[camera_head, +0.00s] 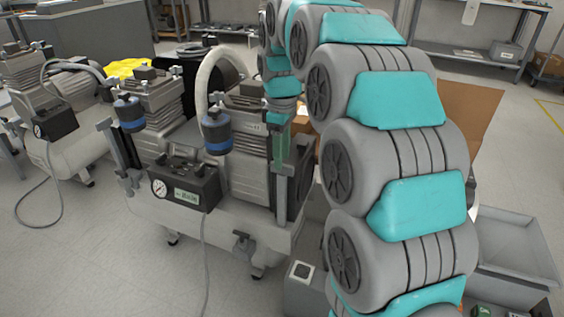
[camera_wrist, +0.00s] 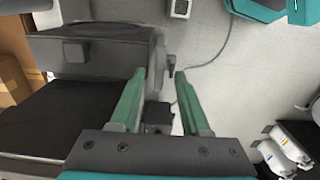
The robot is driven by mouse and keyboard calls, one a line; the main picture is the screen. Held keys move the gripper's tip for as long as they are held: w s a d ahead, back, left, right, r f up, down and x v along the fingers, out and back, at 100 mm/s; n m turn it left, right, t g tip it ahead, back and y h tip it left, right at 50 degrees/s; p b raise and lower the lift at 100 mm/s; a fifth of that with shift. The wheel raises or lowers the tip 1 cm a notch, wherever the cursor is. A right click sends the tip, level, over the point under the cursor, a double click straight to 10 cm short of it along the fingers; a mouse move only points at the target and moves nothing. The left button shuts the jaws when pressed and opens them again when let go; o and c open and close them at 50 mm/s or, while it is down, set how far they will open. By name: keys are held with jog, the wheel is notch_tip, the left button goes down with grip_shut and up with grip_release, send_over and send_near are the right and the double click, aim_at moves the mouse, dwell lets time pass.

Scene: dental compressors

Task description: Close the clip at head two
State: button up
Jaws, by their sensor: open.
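The dental compressor with two ribbed heads stands left of my arm in the head view, on a pale tank (camera_head: 225,228). The near head (camera_head: 240,150) is partly behind my gripper (camera_head: 283,158), whose green fingers point down beside it. A grey upright clip part (camera_head: 282,190) shows just below the fingers. A similar grey clip (camera_head: 118,155) stands at the far head (camera_head: 168,95). In the wrist view my gripper (camera_wrist: 160,75) is open, with a small dark block (camera_wrist: 158,113) showing between the fingers. I cannot tell whether they touch it, or whether the near clip is closed.
A gauge box (camera_head: 183,187) and blue filters (camera_head: 217,130) sit on the compressor's front. A grey bin (camera_head: 515,245) and a cardboard box (camera_head: 468,110) stand at right. Another compressor (camera_head: 75,140) is at left.

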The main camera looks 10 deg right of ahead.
jog(key=shift+f, duration=1.2)
grip_shut()
